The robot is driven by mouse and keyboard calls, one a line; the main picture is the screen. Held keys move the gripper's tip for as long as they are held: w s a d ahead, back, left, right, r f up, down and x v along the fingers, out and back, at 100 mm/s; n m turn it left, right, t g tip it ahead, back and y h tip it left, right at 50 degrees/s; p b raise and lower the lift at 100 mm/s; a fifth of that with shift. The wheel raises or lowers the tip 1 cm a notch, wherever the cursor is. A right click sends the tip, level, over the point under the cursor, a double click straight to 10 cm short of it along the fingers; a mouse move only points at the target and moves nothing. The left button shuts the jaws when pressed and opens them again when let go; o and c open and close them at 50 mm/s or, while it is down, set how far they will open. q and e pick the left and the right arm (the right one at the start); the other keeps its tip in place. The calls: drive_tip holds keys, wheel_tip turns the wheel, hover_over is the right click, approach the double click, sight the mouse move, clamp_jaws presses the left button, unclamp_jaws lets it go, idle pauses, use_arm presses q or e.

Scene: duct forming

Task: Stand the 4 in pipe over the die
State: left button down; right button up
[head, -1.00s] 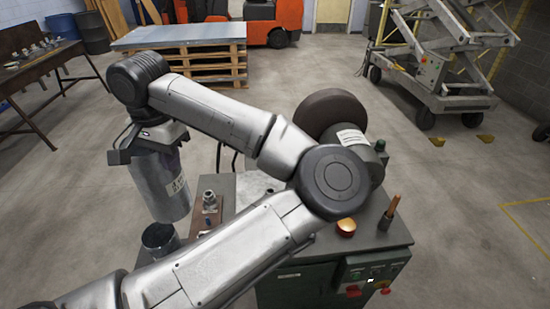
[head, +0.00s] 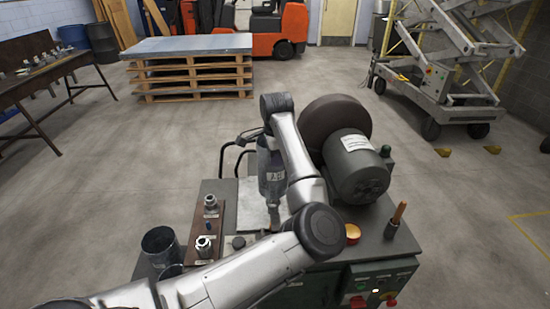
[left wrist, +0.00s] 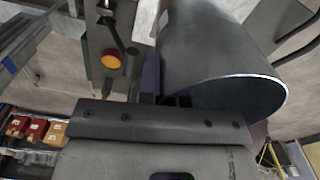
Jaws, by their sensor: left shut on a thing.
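My left gripper (head: 266,142) is shut on a grey metal pipe with a white label (head: 272,180), which hangs upright below it. The arm link partly covers the gripper and the pipe's right side. The pipe is over the machine top, beside the big motor. A slim metal part (head: 275,218) shows just below the pipe's lower end; I cannot tell whether it is the die or whether they touch. In the left wrist view the pipe (left wrist: 215,55) shows its open round end beside the gripper (left wrist: 165,100). My right gripper is not in view.
A pallet stack (head: 195,75) stands farther back on open floor.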

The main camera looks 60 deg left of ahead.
use_arm(q)
wheel_tip(320, 180, down, 6)
drive_tip(key=b, duration=0.4)
drive_tip(key=shift+f, duration=0.2)
drive_tip(key=shift+f+b, duration=1.5)
drive_tip(key=shift+f, duration=0.4)
drive_tip(key=shift+f+b, duration=0.35)
drive_tip(key=shift+b, duration=0.05)
drive_tip(key=c, duration=1.2)
unclamp_jaws()
wheel_tip(320, 180, up, 14)
drive_tip(key=p, duration=0.4)
hover_over(276, 185)
drive_tip(key=shift+a, duration=0.15)
